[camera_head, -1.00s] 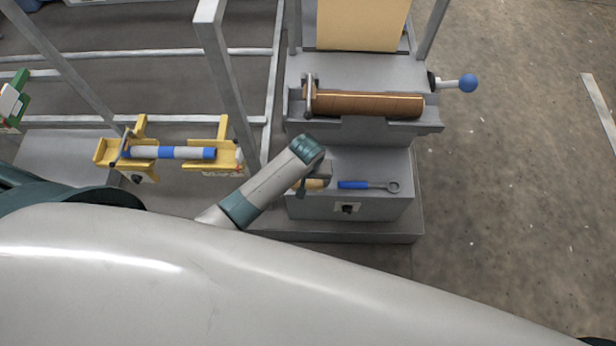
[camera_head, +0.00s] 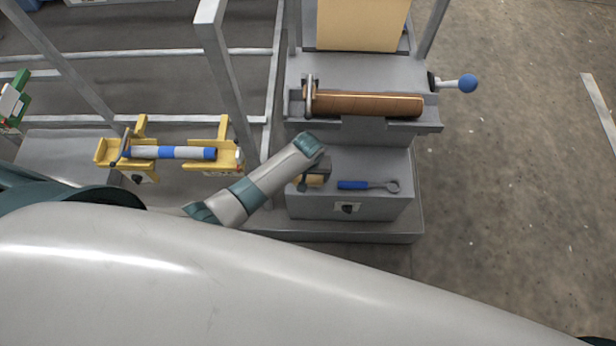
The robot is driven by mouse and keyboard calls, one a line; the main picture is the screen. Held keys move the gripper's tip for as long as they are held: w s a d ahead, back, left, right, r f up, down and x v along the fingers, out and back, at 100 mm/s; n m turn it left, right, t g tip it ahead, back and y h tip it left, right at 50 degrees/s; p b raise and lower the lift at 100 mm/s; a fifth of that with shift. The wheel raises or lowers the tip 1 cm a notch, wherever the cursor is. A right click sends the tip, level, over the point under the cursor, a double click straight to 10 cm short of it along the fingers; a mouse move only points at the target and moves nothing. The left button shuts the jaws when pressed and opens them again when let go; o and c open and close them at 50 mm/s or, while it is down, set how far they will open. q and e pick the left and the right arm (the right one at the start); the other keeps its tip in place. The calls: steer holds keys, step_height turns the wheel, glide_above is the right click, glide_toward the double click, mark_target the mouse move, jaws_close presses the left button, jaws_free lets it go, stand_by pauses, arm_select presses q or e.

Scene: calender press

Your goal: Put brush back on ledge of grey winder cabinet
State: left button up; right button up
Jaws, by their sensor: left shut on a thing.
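The grey winder cabinet (camera_head: 350,207) stands at the centre right, with a flat ledge (camera_head: 376,165) below the copper-coloured roll. My left gripper (camera_head: 308,184) is over the left end of this ledge, partly hidden by its own wrist. It is shut on the brush (camera_head: 315,180), of which a small tan part shows at the gripper. The rest of the brush is hidden, and I cannot tell whether it touches the ledge. My right gripper is not in view.
A blue-handled wrench (camera_head: 368,185) lies on the ledge, right of the gripper. The copper roll (camera_head: 368,104) sits above and behind. A blue-and-white roller (camera_head: 170,153) rests in yellow brackets at left. A grey post (camera_head: 228,85) stands left of the cabinet.

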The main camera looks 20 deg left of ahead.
mark_target(308, 181)
arm_select(q)
steer(key=shift+f, duration=0.7)
steer(key=shift+f, duration=0.15)
steer(key=o, duration=1)
steer(key=shift+s+d+r, duration=0.1)
steer(key=shift+s+r, duration=0.05)
steer(key=shift+r, duration=1.15)
steer(key=shift+s+a+r, duration=0.1)
steer(key=shift+s+r, duration=0.05)
steer(key=shift+r, duration=1.15)
steer(key=shift+s+d+r, duration=0.1)
steer(key=shift+s+r, duration=0.05)
steer(key=shift+r, duration=1.15)
